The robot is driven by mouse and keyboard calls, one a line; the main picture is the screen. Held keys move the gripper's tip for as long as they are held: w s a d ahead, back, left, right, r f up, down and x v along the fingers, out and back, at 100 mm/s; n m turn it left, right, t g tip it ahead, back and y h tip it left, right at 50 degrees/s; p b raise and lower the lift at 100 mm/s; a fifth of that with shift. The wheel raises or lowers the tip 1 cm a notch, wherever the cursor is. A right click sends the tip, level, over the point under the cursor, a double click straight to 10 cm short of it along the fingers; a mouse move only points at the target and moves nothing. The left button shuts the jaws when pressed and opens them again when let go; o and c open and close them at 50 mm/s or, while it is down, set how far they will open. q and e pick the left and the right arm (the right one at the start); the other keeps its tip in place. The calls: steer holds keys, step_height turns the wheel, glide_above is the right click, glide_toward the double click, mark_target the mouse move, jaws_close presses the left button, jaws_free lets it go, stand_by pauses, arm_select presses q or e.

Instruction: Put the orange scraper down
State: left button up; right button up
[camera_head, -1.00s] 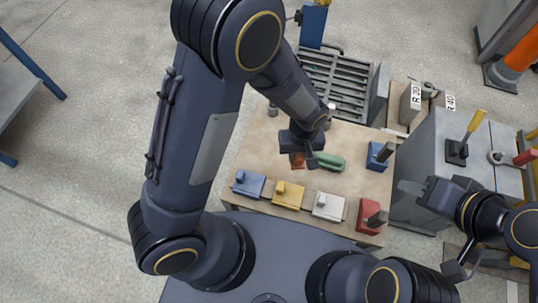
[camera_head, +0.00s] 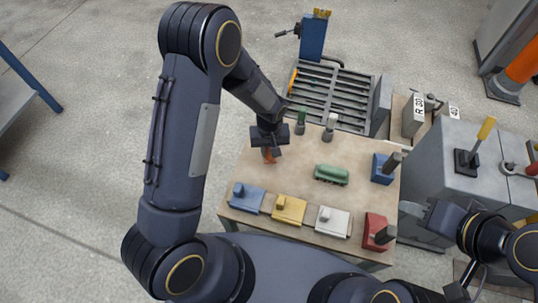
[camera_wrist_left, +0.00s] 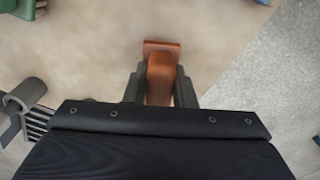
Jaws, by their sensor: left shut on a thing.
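The orange scraper (camera_head: 268,155) is in my left gripper (camera_head: 268,148), over the left part of the wooden table (camera_head: 300,170). In the left wrist view the scraper (camera_wrist_left: 161,75) shows between the two dark fingers (camera_wrist_left: 160,90), which are shut on it. I cannot tell whether its lower end touches the table. My right gripper (camera_head: 425,212) is at the right, beside the grey cabinet and away from the scraper. I cannot tell whether its jaws are open.
A green block (camera_head: 331,174) lies to the right of the scraper. Blue (camera_head: 246,198), yellow (camera_head: 290,209), white (camera_head: 334,221) and red (camera_head: 377,232) tools line the front edge. Green (camera_head: 300,120) and grey (camera_head: 329,126) handled items stand at the back.

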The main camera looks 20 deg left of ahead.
mark_target(269, 155)
arm_select(q)
steer(key=shift+w+a+f+b, duration=0.15)
steer(key=shift+f+b, duration=0.6)
steer(key=shift+f, duration=0.95)
steer(key=shift+f, duration=0.2)
steer(key=o, duration=0.9)
steer(key=shift+r, duration=0.55)
step_height(269, 155, up, 11)
steer(key=p, duration=0.4)
steer(key=shift+f, duration=0.15)
steer(key=shift+r+p, duration=0.35)
steer(key=shift+r, duration=0.05)
